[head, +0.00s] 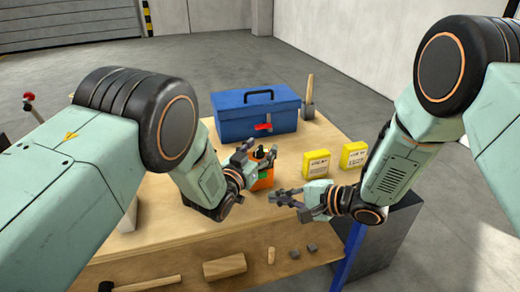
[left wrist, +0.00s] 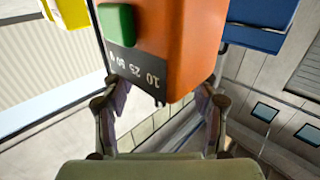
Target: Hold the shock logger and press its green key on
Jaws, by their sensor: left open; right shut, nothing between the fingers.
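The shock logger (head: 265,183) is an orange block on the wooden bench, partly hidden by my left gripper in the head view. In the left wrist view the orange logger (left wrist: 190,45) shows large, with a dark strip of white figures and the raised green key (left wrist: 117,25) on one face. My left gripper (head: 258,156) is open at the logger. Its two fingers (left wrist: 162,92) stand on either side of the logger's near end; I cannot tell whether they touch it. My right gripper (head: 285,200) is shut and empty, just right of and nearer than the logger.
A blue toolbox (head: 235,123) with a red item in front stands behind. A wooden-handled tool (head: 309,92) stands at the back right. Two yellow boxes (head: 317,163) (head: 353,155) stand right of the logger. A lower shelf holds a wood block (head: 224,266) and small pieces.

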